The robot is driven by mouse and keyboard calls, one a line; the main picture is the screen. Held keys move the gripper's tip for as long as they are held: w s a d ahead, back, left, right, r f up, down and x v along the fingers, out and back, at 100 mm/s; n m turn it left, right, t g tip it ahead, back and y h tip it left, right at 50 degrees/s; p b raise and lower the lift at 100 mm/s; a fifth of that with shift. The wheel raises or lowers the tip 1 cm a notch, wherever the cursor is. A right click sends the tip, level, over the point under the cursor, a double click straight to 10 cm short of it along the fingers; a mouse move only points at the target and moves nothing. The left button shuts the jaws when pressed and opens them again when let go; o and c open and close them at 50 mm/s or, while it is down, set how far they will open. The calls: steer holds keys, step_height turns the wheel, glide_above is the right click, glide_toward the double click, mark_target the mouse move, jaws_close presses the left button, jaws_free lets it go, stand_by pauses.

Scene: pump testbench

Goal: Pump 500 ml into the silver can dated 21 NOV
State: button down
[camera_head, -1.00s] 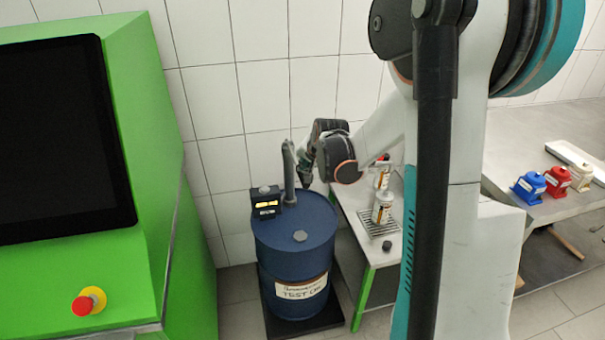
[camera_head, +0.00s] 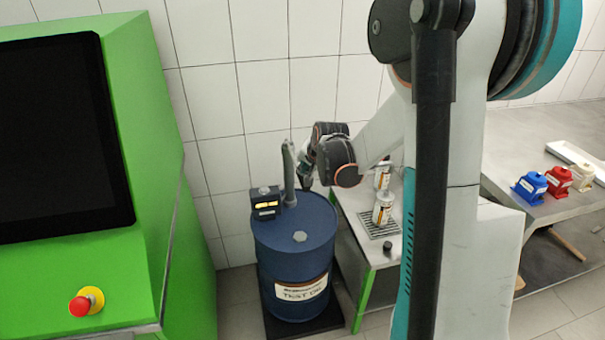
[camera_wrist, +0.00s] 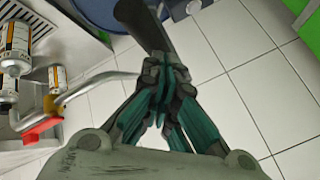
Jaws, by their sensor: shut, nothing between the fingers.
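The blue test-oil drum (camera_head: 293,245) stands on a dark base. A grey pump column (camera_head: 288,170) rises from its lid, with a small lit display box (camera_head: 266,203) beside it. My gripper (camera_head: 305,184) is just right of the column; in the wrist view, its fingers (camera_wrist: 163,88) are shut and empty, close to a dark shaft (camera_wrist: 142,28). Two light cans stand on the green-legged table, one (camera_head: 382,209) on a grate and one (camera_head: 382,178) behind. Cans (camera_wrist: 16,45) also show in the wrist view, near a spout pipe with a red part (camera_wrist: 42,130). Dates are unreadable.
A green console (camera_head: 180,230) with a black screen and a red button (camera_head: 80,306) fills the left. A dark cap (camera_head: 388,247) lies at the table's front. Tiled wall behind.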

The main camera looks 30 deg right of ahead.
step_height(320, 180, down, 7)
steer(key=b, duration=0.5)
steer(key=shift+s+f+b, duration=0.2)
steer(key=shift+s+b, duration=0.2)
stand_by(6.4)
